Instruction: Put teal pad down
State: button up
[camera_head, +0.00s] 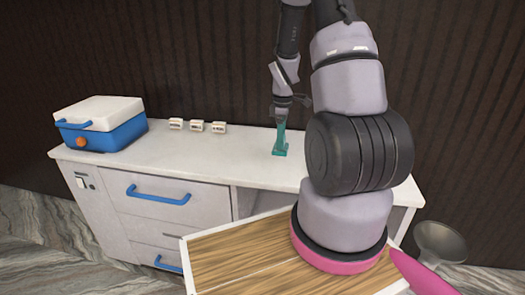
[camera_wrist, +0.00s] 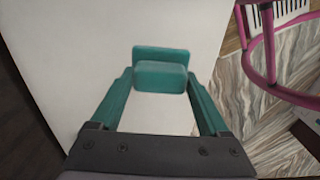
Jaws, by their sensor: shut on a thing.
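The teal pad (camera_wrist: 161,55) shows in the wrist view between the tips of my gripper (camera_wrist: 160,77), whose long fingers are also teal. My gripper is shut on it. In the head view my gripper (camera_head: 281,143) points down at the right half of the white counter (camera_head: 200,162), with its teal lower end at the counter top. There the pad and the fingertips blend in colour, and I cannot tell whether the pad touches the surface. The white counter top (camera_wrist: 75,35) also fills the wrist view behind the pad.
A blue-and-white cool box (camera_head: 103,128) stands at the counter's left end. Three small white cards (camera_head: 197,126) stand along the back. The counter around my gripper is clear. A wooden board (camera_head: 235,262) is in front. A pink ring frame (camera_wrist: 270,45) stands beyond the counter's edge.

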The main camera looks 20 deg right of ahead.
aim_at(280, 152)
jog(key=shift+f, duration=3.05)
jog(key=shift+f, duration=0.1)
jog(key=o, duration=1.2)
jog(key=shift+c, duration=0.2)
notch_tip(280, 152, up, 11)
jog(key=shift+f, duration=0.1)
jog(key=shift+a+r, duration=0.1)
jog(key=shift+r, duration=0.95)
jog(key=s+a+r+m+t, duration=0.2)
jog(key=s+a+r+m, duration=0.2)
jog(key=r, duration=0.5)
jog(key=s+a+r+m+t+y, duration=0.1)
jog(key=s+a+r+m+t, duration=0.1)
jog(key=s+a+r+m, duration=0.3)
jog(key=s+a+r+m+t, duration=0.3)
jog(key=s+r+m, duration=0.3)
jog(key=s+r, duration=0.4)
notch_tip(280, 152, up, 4)
jog(key=shift+s+a+f+y, duration=0.15)
jog(key=shift+s+a+y, duration=0.2)
jog(key=shift+a, duration=0.55)
jog(key=shift+w, duration=0.15)
